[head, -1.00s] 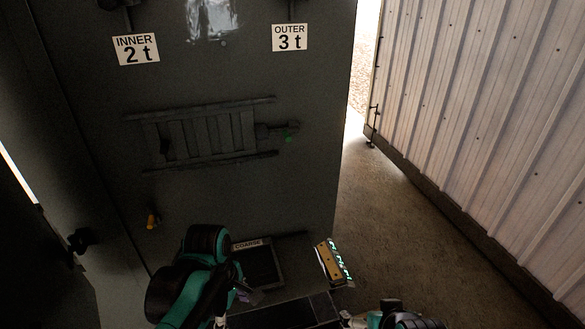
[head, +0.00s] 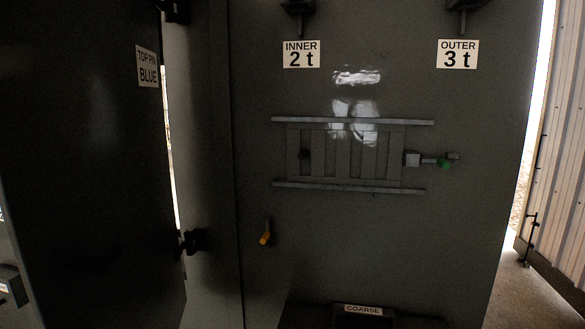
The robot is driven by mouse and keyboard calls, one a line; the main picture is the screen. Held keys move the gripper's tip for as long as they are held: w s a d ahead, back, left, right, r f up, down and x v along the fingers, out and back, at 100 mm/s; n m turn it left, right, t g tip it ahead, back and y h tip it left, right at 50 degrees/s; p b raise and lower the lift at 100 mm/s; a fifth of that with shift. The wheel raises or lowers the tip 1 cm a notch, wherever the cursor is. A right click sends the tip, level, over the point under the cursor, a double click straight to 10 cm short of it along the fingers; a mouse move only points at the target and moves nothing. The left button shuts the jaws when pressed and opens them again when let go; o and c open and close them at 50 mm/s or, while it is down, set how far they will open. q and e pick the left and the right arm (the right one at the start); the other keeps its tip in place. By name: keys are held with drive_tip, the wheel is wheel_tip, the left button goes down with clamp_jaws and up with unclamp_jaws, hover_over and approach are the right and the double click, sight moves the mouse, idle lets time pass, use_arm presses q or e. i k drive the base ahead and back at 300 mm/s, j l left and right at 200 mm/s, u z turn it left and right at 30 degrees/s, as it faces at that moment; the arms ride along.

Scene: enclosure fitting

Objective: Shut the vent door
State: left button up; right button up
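The vent door looks to be the grey slatted panel (head: 345,154) on the dark cabinet wall in the head view. It sits between an upper rail (head: 352,121) and a lower rail (head: 348,186). A small dark knob (head: 305,154) is near its left end. At its right end is a grey latch-like fitting (head: 412,159) with a rod and a green tip (head: 445,164). Dark strips alternate with lighter slats; I cannot tell whether these are open gaps. Neither of my grippers is in view.
Labels "INNER 2 t" (head: 301,54) and "OUTER 3 t" (head: 457,54) are above the vent. A dark panel labelled "TOP PIN BLUE" (head: 147,66) stands at left. A "COARSE" label (head: 363,310) is at the bottom. Floor shows at right.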

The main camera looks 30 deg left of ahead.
sight(85, 166)
drive_tip(key=l+u, duration=0.2)
drive_tip(key=u, duration=0.95)
drive_tip(key=j+u, duration=0.15)
drive_tip(key=u, duration=0.65)
drive_tip(key=k+j+z, duration=0.2)
drive_tip(key=k+z, duration=0.55)
drive_tip(key=k+j, duration=0.05)
